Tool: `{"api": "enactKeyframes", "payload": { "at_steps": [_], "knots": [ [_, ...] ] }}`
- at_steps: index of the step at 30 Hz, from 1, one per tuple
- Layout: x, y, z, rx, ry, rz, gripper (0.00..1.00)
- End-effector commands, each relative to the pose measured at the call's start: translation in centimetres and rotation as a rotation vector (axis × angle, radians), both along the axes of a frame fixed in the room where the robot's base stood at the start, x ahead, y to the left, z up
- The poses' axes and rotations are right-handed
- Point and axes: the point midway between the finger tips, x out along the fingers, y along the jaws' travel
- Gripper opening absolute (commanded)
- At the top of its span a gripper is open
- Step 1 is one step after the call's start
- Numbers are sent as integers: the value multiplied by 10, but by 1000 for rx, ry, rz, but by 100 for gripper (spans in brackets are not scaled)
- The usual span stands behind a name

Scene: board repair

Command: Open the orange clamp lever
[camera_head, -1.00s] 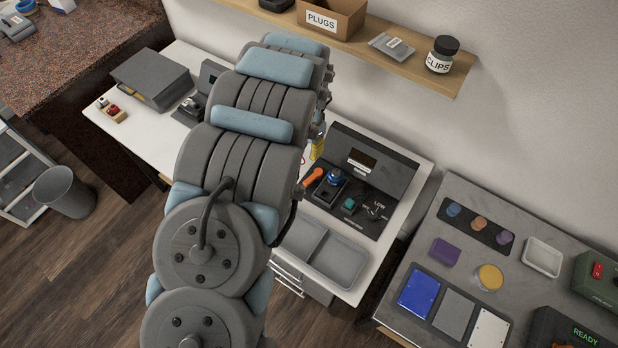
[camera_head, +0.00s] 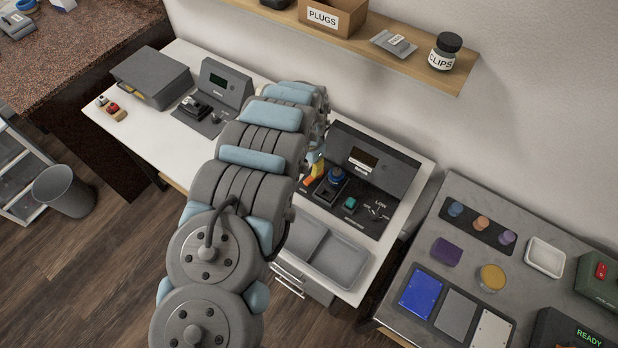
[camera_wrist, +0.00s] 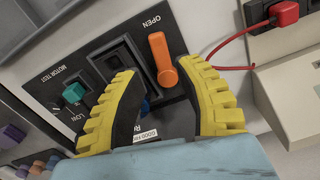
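The orange clamp lever (camera_wrist: 161,58) shows in the wrist view on the dark panel of the test station, next to the word OPEN. In the head view only a bit of the orange lever (camera_head: 309,181) shows beside my arm. My gripper (camera_wrist: 165,82) has its two yellow fingers spread, one on each side of the lever's lower part. The right finger's tip is close to the lever; I cannot tell if it touches. A black clamp frame (camera_wrist: 115,64) lies left of the lever, near the left finger. A blue part (camera_head: 336,173) sits at the clamp in the head view.
A green knob (camera_wrist: 74,94) and a small switch are on the same panel. A red plug (camera_wrist: 284,13) with a red cable is at the right of the wrist view. Grey trays (camera_head: 341,262) lie in front of the station.

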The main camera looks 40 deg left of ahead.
Motion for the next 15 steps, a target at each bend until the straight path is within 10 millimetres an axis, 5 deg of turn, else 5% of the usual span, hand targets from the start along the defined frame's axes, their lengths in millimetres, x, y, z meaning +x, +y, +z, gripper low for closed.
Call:
{"api": "enactKeyframes", "payload": {
  "at_steps": [15],
  "knots": [
    [-2, -1, -45, -4, 4, 2, 35]
  ]
}}
